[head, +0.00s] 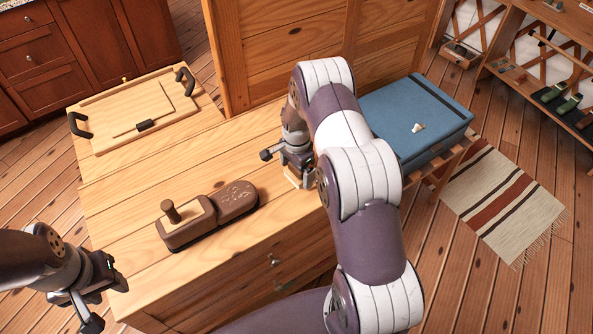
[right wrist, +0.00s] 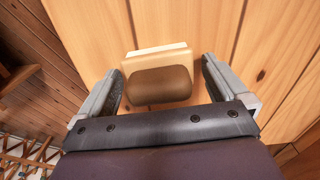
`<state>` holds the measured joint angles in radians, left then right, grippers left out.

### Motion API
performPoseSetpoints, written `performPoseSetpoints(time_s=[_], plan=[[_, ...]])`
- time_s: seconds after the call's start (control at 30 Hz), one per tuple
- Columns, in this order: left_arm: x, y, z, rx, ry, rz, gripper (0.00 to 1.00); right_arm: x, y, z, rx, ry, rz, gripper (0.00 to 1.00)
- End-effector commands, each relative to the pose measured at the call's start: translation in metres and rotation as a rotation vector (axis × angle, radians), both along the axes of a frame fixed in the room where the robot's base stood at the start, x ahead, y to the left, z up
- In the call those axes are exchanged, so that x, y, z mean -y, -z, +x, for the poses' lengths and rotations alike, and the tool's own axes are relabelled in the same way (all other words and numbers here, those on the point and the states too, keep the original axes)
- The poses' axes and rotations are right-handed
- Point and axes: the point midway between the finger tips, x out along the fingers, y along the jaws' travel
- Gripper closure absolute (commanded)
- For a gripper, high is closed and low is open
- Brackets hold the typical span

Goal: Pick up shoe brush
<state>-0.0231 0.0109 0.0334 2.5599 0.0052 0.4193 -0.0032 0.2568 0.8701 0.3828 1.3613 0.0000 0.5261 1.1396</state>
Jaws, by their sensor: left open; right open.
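The shoe brush, a small block with a brown top and a cream lower part, lies on the wooden cabinet top. In the right wrist view the brush (right wrist: 158,84) sits between the two fingers of my open right gripper (right wrist: 160,72), with a gap on each side. In the head view my right gripper (head: 288,165) points down over it. Only a cream sliver of the brush (head: 292,181) shows there; the rest is hidden by the gripper and arm. My left gripper (head: 96,300) is open and empty at the lower left, off the cabinet's front edge.
A brown shoe-shaped stand (head: 237,199) with a peg sits left of the brush on the cabinet top (head: 120,205). A wooden board with black handles (head: 120,112) lies behind it. A blue case (head: 395,118) stands at right. A tall wooden panel (head: 270,50) rises behind.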

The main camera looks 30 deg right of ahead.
Motion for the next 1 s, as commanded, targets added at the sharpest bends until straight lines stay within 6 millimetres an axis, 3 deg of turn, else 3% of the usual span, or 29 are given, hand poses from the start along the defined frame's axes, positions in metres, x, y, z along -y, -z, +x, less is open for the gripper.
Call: performPoseSetpoints(time_s=[0.07, 0.2, 0.23, 0.57, 0.8, 1.0], plan=[[0.0, 0.0, 0.0, 0.0, 0.0, 0.0, 0.57, 0.0, 0.0, 0.0, 0.0, 0.0, 0.0, 0.03], [0.0, 0.0, 0.0, 0.0, 0.0, 0.0, 0.57, 0.0, 0.0, 0.0, -0.001, 0.0, 0.0, 0.49], [0.0, 0.0, 0.0, 0.0, 0.0, 0.0, 0.57, 0.0, 0.0, 0.0, -0.001, 0.0, 0.0, 0.51], [0.0, 0.002, 0.0, 0.0, 0.0, 0.0, 0.57, 0.0, -0.004, 0.0, 0.0, 0.0, 0.0, 0.51], [0.0, 0.017, 0.0, 0.0, 0.0, 0.0, 0.57, 0.0, -0.037, 0.001, 0.003, 0.0, 0.0, 0.51], [0.0, 0.029, 0.0, 0.0, 0.0, 0.0, 0.57, 0.041, -0.065, -0.02, 0.002, 0.005, -0.001, 0.51]])
